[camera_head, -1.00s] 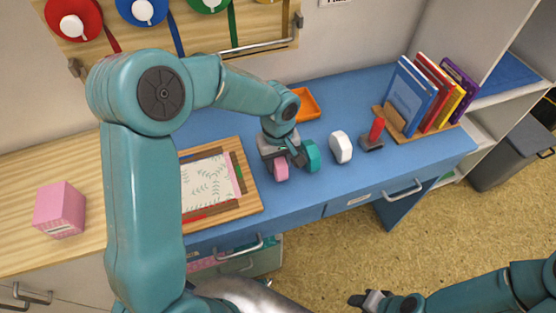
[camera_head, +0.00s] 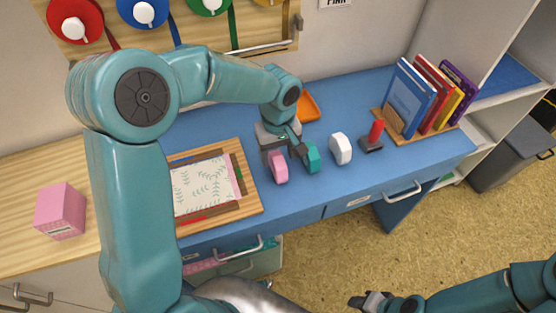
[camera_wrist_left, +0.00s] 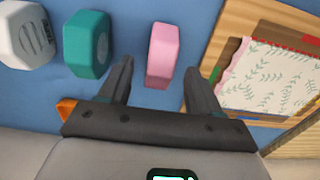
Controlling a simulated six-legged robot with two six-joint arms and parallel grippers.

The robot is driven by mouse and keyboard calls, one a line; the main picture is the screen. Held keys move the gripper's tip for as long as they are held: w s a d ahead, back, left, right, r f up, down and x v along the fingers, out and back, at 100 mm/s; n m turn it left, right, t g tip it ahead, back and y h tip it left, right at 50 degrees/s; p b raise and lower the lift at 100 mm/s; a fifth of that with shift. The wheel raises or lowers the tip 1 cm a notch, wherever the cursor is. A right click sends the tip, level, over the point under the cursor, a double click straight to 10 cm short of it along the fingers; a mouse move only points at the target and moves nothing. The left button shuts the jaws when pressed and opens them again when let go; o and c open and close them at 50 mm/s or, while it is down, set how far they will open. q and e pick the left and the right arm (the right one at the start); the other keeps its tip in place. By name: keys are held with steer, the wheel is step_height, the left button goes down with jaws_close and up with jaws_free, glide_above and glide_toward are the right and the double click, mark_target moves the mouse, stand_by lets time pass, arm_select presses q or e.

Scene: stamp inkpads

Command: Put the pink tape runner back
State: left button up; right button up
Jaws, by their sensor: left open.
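The pink tape runner (camera_head: 279,167) stands on the blue desktop, between the wooden tray and a teal runner (camera_head: 311,157). A white runner (camera_head: 341,148) stands further right. My left gripper (camera_head: 285,152) is open just behind and above the pink runner. In the left wrist view the pink runner (camera_wrist_left: 160,55) lies ahead of the gap between the open fingers (camera_wrist_left: 158,85), with nothing held; the teal runner (camera_wrist_left: 87,44) is outside the left finger. My right gripper (camera_head: 368,299) is at the bottom edge, small, and its jaws are unclear.
The wooden tray (camera_head: 249,206) with patterned paper lies left of the runners. An orange tray (camera_head: 308,107) is behind them. A red-handled stamp (camera_head: 374,135) and a book rack (camera_head: 400,135) stand to the right. A pink box (camera_head: 60,211) is far left.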

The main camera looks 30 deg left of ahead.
mark_target(278, 158)
arm_select(q)
step_height(278, 158, up, 8)
steer(key=shift+f, duration=0.15)
stand_by(0.6)
